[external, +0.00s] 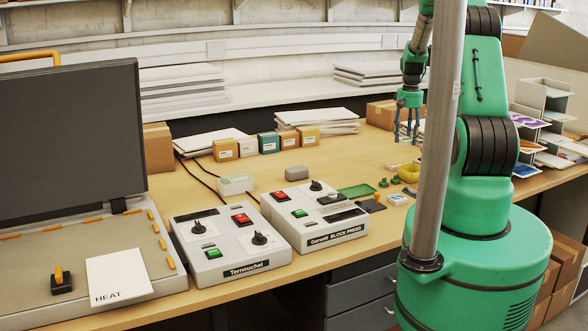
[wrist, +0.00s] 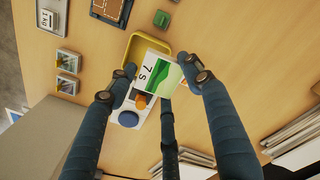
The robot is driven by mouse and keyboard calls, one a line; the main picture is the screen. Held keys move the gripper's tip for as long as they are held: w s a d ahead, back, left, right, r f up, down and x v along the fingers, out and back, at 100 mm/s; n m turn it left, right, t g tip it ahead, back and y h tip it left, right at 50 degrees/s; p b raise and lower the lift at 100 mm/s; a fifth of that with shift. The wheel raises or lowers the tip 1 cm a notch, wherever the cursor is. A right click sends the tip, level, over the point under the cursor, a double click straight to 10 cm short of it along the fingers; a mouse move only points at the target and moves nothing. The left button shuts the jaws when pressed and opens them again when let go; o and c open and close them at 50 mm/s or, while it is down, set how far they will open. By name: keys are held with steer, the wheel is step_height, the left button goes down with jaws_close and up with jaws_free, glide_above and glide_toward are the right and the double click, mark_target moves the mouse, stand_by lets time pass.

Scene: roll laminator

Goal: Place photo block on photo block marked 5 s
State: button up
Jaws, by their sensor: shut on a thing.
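My gripper (external: 406,128) is above the right part of the workbench; in the wrist view its dark blue fingers (wrist: 152,88) are closed around a photo block. This held photo block (wrist: 158,68) has a white label reading "7 s" and a green landscape picture. The held block is not clear in the external view.
A yellow tray (external: 409,171) lies below my gripper, with a green tray (external: 357,191) to its left. The Garwahl block press (external: 335,232) and Ternouchel unit (external: 230,262) stand left. Paper stacks (wrist: 292,130) lie at lower right in the wrist view.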

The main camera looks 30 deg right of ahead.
steer(key=s+a, duration=0.4)
step_height(320, 180, down, 8)
steer(key=shift+w, duration=0.15)
stand_by(0.5)
steer(key=shift+d, duration=0.15)
steer(key=p, duration=0.2)
glide_above(394, 164)
steer(key=shift+w+f, duration=0.1)
steer(key=shift+f, duration=0.6)
stand_by(0.4)
steer(key=shift+f+p, duration=0.55)
steer(key=shift+f, duration=1.2)
steer(key=shift+f, duration=0.2)
